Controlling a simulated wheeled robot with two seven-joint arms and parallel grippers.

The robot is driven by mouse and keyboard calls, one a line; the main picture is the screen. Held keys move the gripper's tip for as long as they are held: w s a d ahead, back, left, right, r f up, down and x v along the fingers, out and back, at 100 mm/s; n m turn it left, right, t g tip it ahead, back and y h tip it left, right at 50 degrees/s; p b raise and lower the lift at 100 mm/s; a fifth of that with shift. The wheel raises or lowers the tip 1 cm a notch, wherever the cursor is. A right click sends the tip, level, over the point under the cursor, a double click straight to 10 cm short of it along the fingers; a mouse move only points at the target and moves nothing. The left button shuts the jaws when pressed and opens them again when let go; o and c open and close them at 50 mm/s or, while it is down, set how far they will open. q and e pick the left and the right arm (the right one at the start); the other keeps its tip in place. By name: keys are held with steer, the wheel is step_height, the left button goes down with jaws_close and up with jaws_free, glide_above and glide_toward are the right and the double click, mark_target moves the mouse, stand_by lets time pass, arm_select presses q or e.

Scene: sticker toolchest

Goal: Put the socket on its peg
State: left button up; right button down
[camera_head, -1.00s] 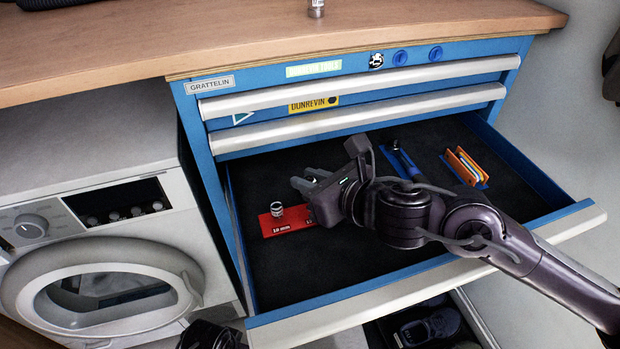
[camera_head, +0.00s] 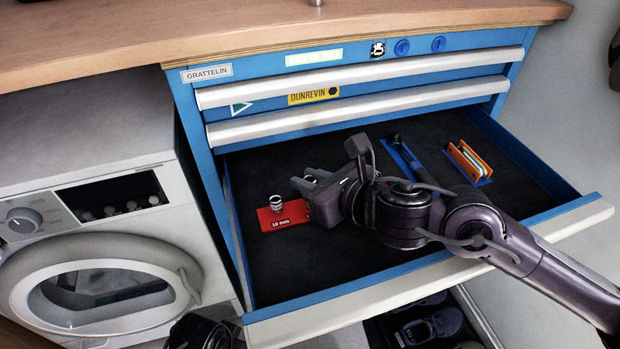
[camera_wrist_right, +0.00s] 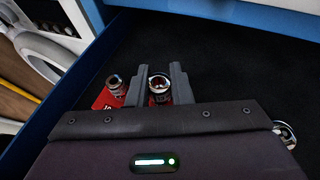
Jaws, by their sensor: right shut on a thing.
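A silver socket (camera_wrist_right: 159,85) is between the two fingers of my right gripper (camera_wrist_right: 159,72), which is shut on it. In the head view the right gripper (camera_head: 308,184) is over the right part of a red socket rail (camera_head: 290,216) in the open drawer. Another silver socket (camera_head: 276,203) stands upright at the rail's left part, labelled 10 mm; it also shows in the wrist view (camera_wrist_right: 114,83). The peg under the held socket is hidden, and I cannot tell whether they touch. A dark part of my left gripper (camera_head: 205,332) shows at the bottom edge; its jaws are unclear.
The blue drawer (camera_head: 350,288) has a dark floor, with a blue-based tool holder (camera_head: 403,155) and an orange holder (camera_head: 469,160) at right. A shiny round metal piece (camera_wrist_right: 285,133) shows at the wrist view's right edge. A washing machine (camera_head: 95,240) stands left.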

steer(key=shift+b, duration=0.65)
stand_by(1.3)
steer(key=shift+f+b, duration=1.35)
steer(key=shift+b, duration=0.15)
steer(key=c, duration=1.2)
jaws_free()
steer(key=shift+c, duration=0.2)
steer(key=shift+p+v, duration=0.45)
steer(key=shift+v, duration=3.5)
steer(key=shift+w, duration=0.1)
